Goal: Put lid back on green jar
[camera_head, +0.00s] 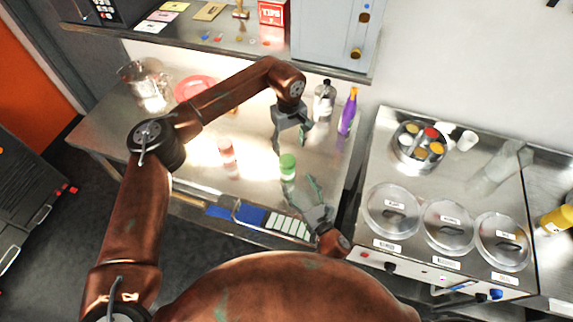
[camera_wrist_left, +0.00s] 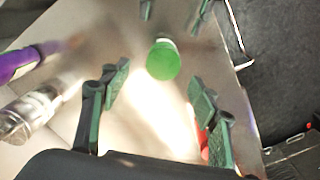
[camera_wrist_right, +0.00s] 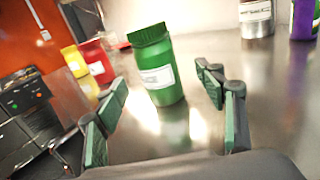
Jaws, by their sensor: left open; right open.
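The green jar (camera_head: 288,168) stands upright on the steel table, with a white label and a green lid-like top in place. In the right wrist view the jar (camera_wrist_right: 157,75) is beyond and between my open fingers, and its ribbed top (camera_wrist_right: 148,35) looks seated. The left wrist view looks down on the round green top (camera_wrist_left: 163,61). My left gripper (camera_head: 292,142) is open and empty, above and behind the jar. My right gripper (camera_head: 307,197) is open and empty, just in front and to the right of it. I see no separate green lid.
A red jar (camera_head: 227,152) stands left of the green one. A purple bottle (camera_head: 348,112) and a metal shaker (camera_head: 323,98) stand behind to the right. A red plate (camera_head: 194,88) and a glass jug (camera_head: 147,88) are farther left. Blue and pale items line the front edge.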

